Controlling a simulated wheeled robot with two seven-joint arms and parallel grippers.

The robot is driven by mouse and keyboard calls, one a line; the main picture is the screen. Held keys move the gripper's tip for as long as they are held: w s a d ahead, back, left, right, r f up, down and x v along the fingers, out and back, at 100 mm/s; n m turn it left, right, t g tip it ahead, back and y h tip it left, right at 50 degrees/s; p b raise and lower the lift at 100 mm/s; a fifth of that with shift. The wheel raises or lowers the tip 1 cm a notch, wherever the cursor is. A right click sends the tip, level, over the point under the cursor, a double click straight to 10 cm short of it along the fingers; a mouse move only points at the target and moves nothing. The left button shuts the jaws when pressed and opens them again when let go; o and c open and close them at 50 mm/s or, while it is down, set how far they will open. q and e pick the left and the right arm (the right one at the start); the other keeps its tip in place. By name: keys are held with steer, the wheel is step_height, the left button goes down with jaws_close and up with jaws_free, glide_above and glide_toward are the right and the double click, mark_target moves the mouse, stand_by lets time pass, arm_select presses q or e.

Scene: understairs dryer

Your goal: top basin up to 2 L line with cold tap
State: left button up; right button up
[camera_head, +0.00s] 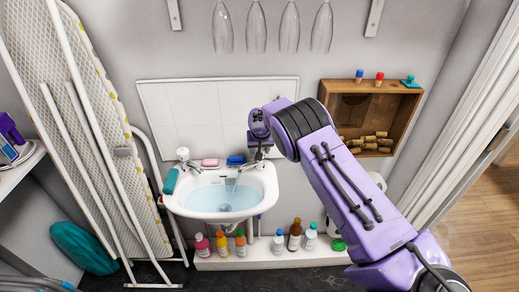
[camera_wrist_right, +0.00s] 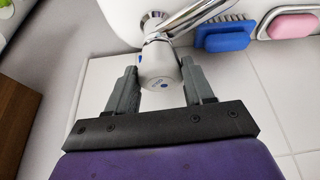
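The white basin (camera_head: 181,205) on the back wall holds clear bluish water (camera_head: 222,199). A faint streak below the right spout looks like running water. I cannot make out a 2 L line. The cold tap (camera_head: 256,160), at the basin's right, has a chrome body and a round head with blue marks; its head (camera_wrist_right: 159,70) is large in the right wrist view. My right gripper (camera_wrist_right: 158,75) has its fingers on either side of this head, seemingly closed against it. In the head view my right arm hides much of this gripper (camera_head: 259,137). My left gripper is not in view.
The other tap (camera_head: 184,156) stands at the basin's left, with a teal item (camera_head: 171,181) nearby. Pink soap (camera_head: 210,162) and a blue brush (camera_head: 236,160) lie behind the basin. Several bottles (camera_head: 295,235) stand below. An ironing board (camera_head: 85,120) leans left; a wooden box (camera_head: 405,115) hangs right.

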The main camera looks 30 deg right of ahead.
stand_by(0.3)
steer(key=shift+m+h, duration=0.4)
steer(key=shift+m, duration=0.7)
steer(key=shift+w+a+f+m+g+h, duration=0.1)
steer(key=shift+m+g+h, duration=0.25)
steer(key=shift+m, duration=0.45)
steer(key=m+b, duration=0.1)
steer(key=m, duration=0.1)
steer(key=m+g+b, duration=0.1)
steer(key=m, duration=0.1)
steer(key=shift+w+g+h+b, duration=0.1)
steer(key=shift+g+h+b, duration=0.15)
steer(key=shift+h+b, duration=0.1)
steer(key=shift+m+g+b, duration=0.3)
steer(key=shift+m+b, duration=0.25)
steer(key=shift+m, duration=0.45)
steer(key=o, duration=1)
steer(key=shift+r, duration=0.2)
